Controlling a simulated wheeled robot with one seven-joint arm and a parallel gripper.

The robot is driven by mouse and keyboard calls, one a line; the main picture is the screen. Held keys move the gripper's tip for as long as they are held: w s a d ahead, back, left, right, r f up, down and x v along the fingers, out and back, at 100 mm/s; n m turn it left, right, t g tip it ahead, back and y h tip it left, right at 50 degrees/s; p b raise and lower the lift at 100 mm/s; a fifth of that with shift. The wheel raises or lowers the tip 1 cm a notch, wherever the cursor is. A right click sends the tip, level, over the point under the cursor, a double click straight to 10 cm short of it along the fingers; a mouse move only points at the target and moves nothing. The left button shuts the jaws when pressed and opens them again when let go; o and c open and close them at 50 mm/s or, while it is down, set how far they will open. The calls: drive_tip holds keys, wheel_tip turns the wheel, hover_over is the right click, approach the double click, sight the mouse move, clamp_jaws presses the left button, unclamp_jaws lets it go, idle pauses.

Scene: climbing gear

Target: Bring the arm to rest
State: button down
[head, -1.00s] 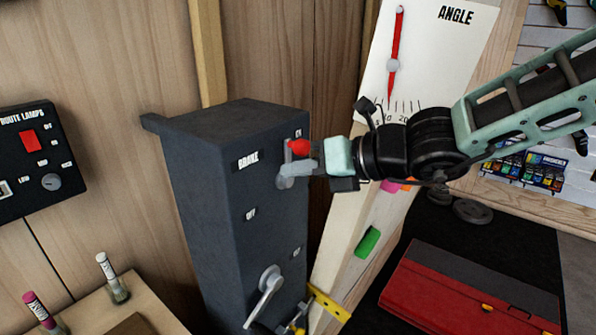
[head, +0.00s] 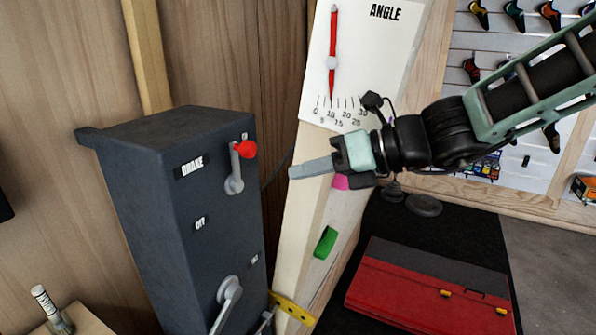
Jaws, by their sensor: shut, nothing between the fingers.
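My gripper (head: 293,173) is at the right of the dark control box (head: 150,190) in the head view, its grey fingers together and pointing left. Nothing is held. It is apart from the brake lever (head: 235,170), which has a red knob (head: 246,149) and points up on the box's right face. My arm reaches in from the upper right, in front of the pale angled board.
A white angle scale (head: 365,60) with a red pointer (head: 333,50) stands behind my wrist. A crank handle (head: 226,303) sits low on the box. A red case (head: 430,295) lies on the dark mat at lower right. Climbing shoes (head: 515,16) hang at the back.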

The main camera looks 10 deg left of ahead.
drive_tip(key=s+d+f+n+g+h+b, duration=0.2)
drive_tip(key=s+f+n+h, duration=0.1)
drive_tip(key=s+f+n, duration=0.35)
drive_tip(key=s+d+f+n+g+h+b, duration=0.1)
drive_tip(key=s+d+f+n+h+b, duration=0.1)
drive_tip(key=s+f+n, duration=0.4)
drive_tip(key=s+d+f+n+h+b, duration=0.2)
drive_tip(key=s+d+f+n+h, duration=0.2)
drive_tip(key=d+n, duration=0.3)
drive_tip(key=s+d+f+n+t+h+b, duration=0.1)
drive_tip(key=s+d+f+n+h+b, duration=0.2)
drive_tip(key=n, duration=1.1)
drive_tip(key=s+d+f, duration=0.2)
drive_tip(key=d, duration=0.3)
drive_tip(key=shift+h, duration=0.4)
drive_tip(key=shift+f, duration=0.1)
